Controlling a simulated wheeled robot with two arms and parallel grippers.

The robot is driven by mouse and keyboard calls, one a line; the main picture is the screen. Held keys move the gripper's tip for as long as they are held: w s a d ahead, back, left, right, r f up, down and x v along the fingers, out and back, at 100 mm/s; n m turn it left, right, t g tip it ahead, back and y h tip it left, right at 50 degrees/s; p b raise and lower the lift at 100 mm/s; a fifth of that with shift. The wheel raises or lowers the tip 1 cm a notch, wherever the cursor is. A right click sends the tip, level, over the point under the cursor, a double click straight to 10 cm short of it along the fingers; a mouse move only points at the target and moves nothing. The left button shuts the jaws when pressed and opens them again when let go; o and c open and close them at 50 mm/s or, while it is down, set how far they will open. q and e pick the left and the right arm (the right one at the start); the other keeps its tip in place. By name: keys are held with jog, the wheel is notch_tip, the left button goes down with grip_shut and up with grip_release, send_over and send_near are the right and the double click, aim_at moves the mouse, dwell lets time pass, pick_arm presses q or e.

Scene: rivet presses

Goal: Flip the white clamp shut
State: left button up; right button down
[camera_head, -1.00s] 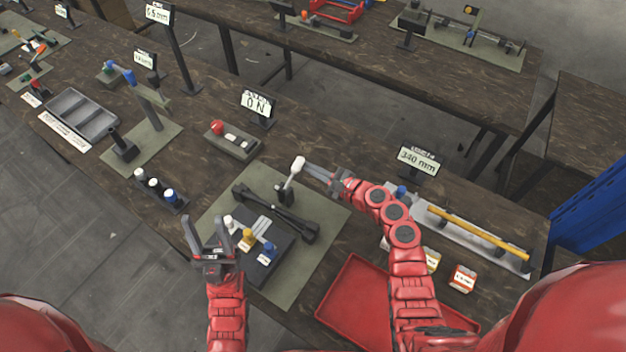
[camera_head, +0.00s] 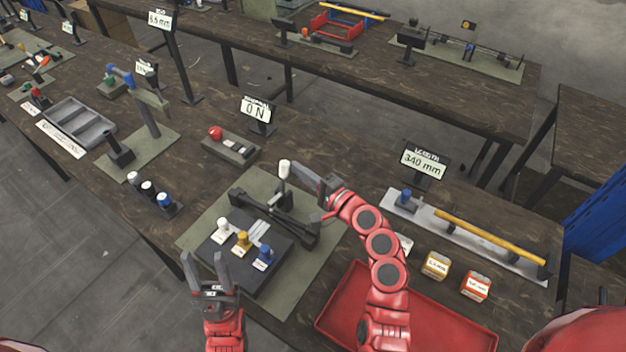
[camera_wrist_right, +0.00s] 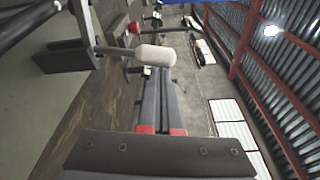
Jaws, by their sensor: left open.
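The white clamp's lever has a white grip (camera_head: 285,169) and stands roughly upright at the back of the press on the green mat (camera_head: 325,255). My right gripper (camera_head: 298,170) is shut and empty, its fingertips against or very close to the right side of the white grip. In the right wrist view, the white grip (camera_wrist_right: 155,55) lies across just beyond the closed fingertips (camera_wrist_right: 160,82); I cannot tell whether they touch. My left gripper (camera_head: 203,258) is open and empty, in front of the black block (camera_head: 225,258).
White (camera_head: 222,227), yellow (camera_head: 242,239) and blue (camera_head: 265,254) knobs stand on the black block. A red tray (camera_head: 340,305) lies under my right arm. A display reading 340 mm (camera_head: 423,165) and one reading 0 N (camera_head: 256,110) stand behind.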

jog(key=shift+s+a+r, duration=0.2)
jog(key=shift+s+a, duration=0.35)
jog(key=shift+s, duration=0.2)
jog(key=shift+s, duration=0.1)
jog(key=b+v, duration=0.2)
jog(key=v, duration=1.5)
jog(key=shift+s+d+r, duration=0.1)
